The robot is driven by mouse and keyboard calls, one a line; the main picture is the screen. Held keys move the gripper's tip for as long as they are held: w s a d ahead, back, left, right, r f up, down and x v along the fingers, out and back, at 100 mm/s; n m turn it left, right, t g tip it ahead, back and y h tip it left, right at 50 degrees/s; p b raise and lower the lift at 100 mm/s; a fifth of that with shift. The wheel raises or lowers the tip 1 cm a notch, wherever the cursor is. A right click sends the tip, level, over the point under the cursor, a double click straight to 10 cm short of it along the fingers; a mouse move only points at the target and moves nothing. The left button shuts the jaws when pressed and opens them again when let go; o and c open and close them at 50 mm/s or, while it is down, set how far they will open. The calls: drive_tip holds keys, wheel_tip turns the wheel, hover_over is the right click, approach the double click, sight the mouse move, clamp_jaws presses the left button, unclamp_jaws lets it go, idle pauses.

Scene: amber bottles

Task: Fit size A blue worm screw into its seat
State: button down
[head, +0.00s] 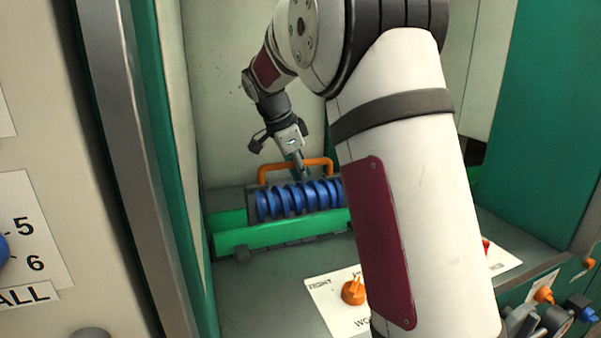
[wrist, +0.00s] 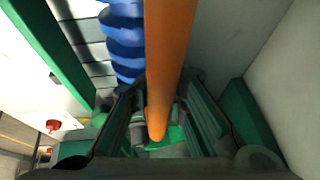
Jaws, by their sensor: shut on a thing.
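The blue worm screw (head: 297,199) lies level, lengthwise along the green seat (head: 275,236) at the back of the bay. An orange handle (head: 318,162) arches over the screw. My gripper (head: 303,176) reaches down from above and is shut on this handle. In the wrist view the orange handle (wrist: 168,60) runs between the fingers of my gripper (wrist: 160,118), and the blue screw (wrist: 123,45) shows beside it. My arm hides the right end of the screw and seat. I cannot tell whether the screw rests fully in the seat or is slightly above it.
A grey ledge (head: 270,285) lies in front of the seat, with a white label plate (head: 330,295) and an orange knob (head: 353,291). A green and grey wall post (head: 165,150) bounds the bay on the left. A pale back wall (head: 222,90) stands behind.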

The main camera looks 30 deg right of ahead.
drive_tip(key=c, duration=1.5)
unclamp_jaws()
drive_tip(key=shift+o, duration=0.2)
drive_tip(key=shift+f, duration=0.15)
